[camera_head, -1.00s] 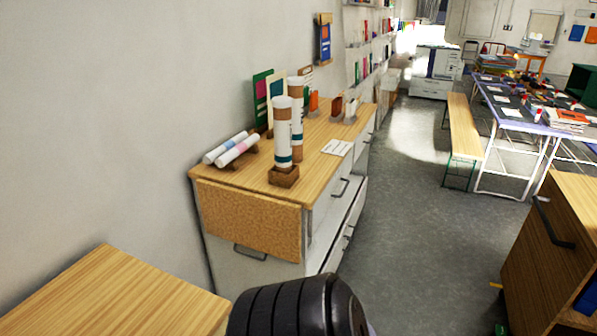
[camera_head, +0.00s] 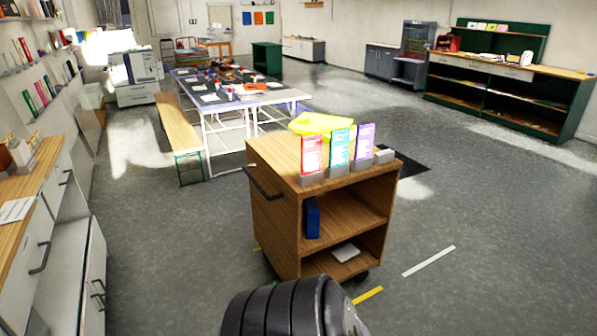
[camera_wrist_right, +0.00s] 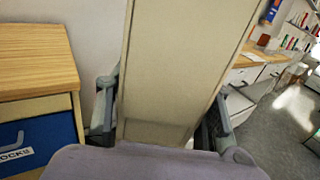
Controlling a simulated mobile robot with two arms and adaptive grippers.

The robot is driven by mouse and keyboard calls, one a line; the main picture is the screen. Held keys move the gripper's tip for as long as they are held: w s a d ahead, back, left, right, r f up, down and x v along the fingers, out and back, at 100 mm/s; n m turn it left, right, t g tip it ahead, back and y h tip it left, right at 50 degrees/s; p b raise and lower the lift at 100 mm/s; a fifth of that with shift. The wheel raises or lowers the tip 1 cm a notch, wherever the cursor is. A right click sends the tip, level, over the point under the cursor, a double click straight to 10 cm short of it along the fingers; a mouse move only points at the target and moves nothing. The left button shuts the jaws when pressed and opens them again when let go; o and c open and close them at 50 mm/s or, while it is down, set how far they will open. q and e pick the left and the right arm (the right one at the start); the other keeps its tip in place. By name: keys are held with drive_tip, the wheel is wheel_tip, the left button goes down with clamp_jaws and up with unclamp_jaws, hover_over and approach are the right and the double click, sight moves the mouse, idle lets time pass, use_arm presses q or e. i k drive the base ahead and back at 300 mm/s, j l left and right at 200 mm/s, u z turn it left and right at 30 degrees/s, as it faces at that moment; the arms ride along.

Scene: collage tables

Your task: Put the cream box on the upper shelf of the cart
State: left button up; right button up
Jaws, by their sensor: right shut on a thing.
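The cream box (camera_wrist_right: 180,60) fills the middle of the right wrist view as a tall, flat-sided shape. My right gripper (camera_wrist_right: 163,115) is shut on it, one finger on each side. The box's upper end is out of the picture. The wooden cart (camera_head: 272,208) stands ahead in the head view, its open side showing two shelves. The upper shelf (camera_head: 348,217) has a blue object (camera_head: 312,218) at its left end and free room to the right. The lower shelf (camera_head: 322,264) holds a flat pale item (camera_head: 345,252). My left gripper is not in view.
A bench (camera_head: 178,128) and collage table (camera_head: 262,98) stand behind. White drawers (camera_head: 45,235) line the left. Floor around the cart is mostly clear.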

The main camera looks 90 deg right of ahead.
sight(351, 215)
drive_tip(key=k+l+z, duration=0.25)
drive_tip(key=l+z, duration=0.2)
drive_tip(key=l, duration=0.2)
drive_tip(key=k+l+z, duration=0.15)
drive_tip(key=l+z, duration=0.25)
drive_tip(key=l, duration=0.25)
drive_tip(key=l+z, duration=0.45)
drive_tip(key=l, duration=0.25)
